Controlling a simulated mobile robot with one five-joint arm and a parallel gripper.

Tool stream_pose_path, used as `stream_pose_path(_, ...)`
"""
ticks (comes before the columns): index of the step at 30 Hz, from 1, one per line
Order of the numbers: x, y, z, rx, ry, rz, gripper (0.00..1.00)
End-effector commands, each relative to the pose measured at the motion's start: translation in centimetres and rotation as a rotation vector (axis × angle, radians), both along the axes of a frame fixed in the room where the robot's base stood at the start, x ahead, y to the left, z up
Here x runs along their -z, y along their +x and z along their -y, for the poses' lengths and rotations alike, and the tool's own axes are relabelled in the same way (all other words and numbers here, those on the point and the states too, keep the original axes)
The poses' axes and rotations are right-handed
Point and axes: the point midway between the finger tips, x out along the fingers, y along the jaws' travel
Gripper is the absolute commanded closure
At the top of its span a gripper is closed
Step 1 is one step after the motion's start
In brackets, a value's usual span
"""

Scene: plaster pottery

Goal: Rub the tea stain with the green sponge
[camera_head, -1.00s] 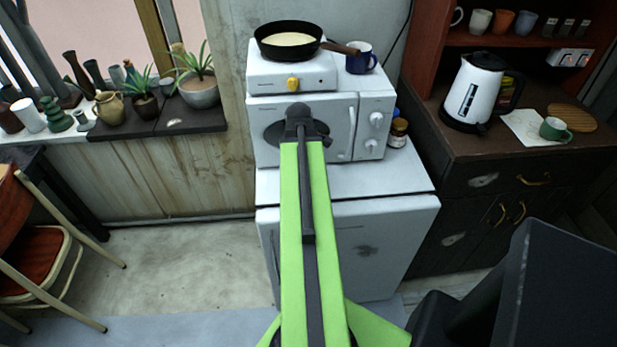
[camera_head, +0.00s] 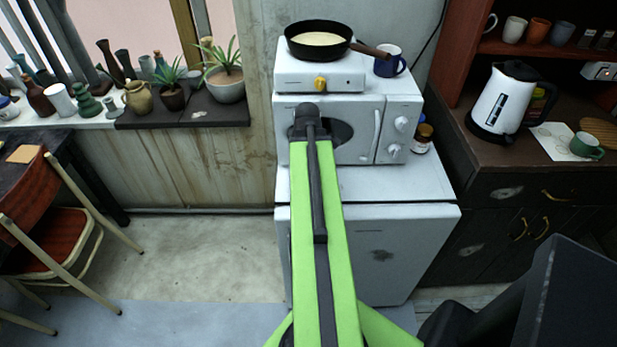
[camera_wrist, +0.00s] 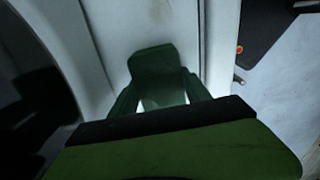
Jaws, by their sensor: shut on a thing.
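My gripper is hidden behind my green arm in the head view, in front of the left part of the white microwave (camera_head: 361,120). In the wrist view my gripper (camera_wrist: 160,92) is shut on a dark green block, which looks like the green sponge (camera_wrist: 152,62). A pale surface lies behind it; I cannot tell whether the sponge touches it. I cannot make out a sure tea stain.
A hotplate (camera_head: 345,76) with a black pan (camera_head: 318,42) and a blue mug (camera_head: 389,65) stand on the microwave. A jar (camera_head: 422,138) is beside it. A kettle (camera_head: 503,100) and a green cup (camera_head: 585,146) stand at right. A chair (camera_head: 50,245) is at left; floor between is clear.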

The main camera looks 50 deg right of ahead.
Motion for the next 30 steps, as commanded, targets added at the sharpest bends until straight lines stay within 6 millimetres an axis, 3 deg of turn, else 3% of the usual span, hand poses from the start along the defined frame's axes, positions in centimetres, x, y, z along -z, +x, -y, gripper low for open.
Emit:
stream_pose_path(14, -5.8, 0.0, 0.0, 0.000, -0.001, -0.001, 0.77)
stream_pose_path(25, -6.0, -0.1, 0.0, 0.000, -0.001, -0.001, 0.77)
stream_pose_path(30, -7.6, -0.1, 0.0, 0.000, -0.001, -0.001, 0.77)
